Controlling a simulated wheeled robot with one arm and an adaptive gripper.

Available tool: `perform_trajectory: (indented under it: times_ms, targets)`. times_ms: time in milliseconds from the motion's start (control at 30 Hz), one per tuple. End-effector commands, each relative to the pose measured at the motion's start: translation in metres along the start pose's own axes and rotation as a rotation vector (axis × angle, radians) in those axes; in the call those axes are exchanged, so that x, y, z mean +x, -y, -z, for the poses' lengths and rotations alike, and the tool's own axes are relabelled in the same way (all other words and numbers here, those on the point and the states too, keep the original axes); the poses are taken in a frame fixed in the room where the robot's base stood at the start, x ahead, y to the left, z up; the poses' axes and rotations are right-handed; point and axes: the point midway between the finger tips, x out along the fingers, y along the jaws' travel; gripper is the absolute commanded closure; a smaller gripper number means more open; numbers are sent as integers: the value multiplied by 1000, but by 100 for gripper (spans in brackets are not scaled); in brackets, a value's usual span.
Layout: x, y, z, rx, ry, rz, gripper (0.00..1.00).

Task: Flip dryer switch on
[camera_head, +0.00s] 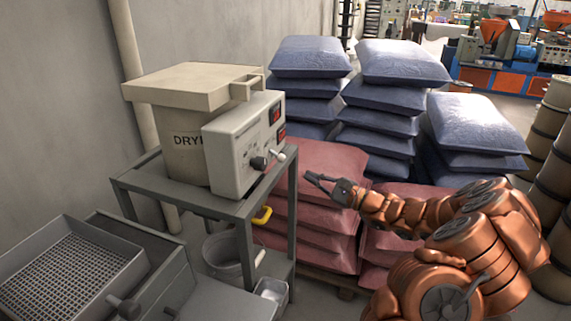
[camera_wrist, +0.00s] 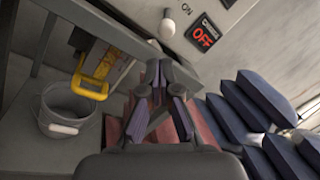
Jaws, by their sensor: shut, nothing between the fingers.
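The beige dryer (camera_head: 188,140), marked "DRY…", stands on a grey metal stand at left. Its pale control box (camera_head: 233,152) faces right, with small red displays, a dark knob (camera_head: 258,163) and a switch with a white tip (camera_head: 279,155).
The grey stand (camera_head: 240,211) has a bucket (camera_head: 226,252) and a yellow-handled item (camera_head: 262,216) beneath. Red sacks (camera_head: 318,170) and blue sacks (camera_head: 390,97) are stacked behind my arm. A mesh tray (camera_head: 65,268) is at front left.

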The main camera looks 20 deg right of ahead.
Motion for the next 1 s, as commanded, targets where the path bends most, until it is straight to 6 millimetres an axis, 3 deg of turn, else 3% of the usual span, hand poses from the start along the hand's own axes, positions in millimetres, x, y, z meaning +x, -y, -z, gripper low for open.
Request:
perform_trajectory:
  times_ms: [133, 567, 1000]
  targets:
    - [-7, 6, 13, 13, -19, 33, 100]
    - [1, 4, 11, 14, -15, 28, 100]
    - [63, 6, 12, 16, -16, 27, 100]
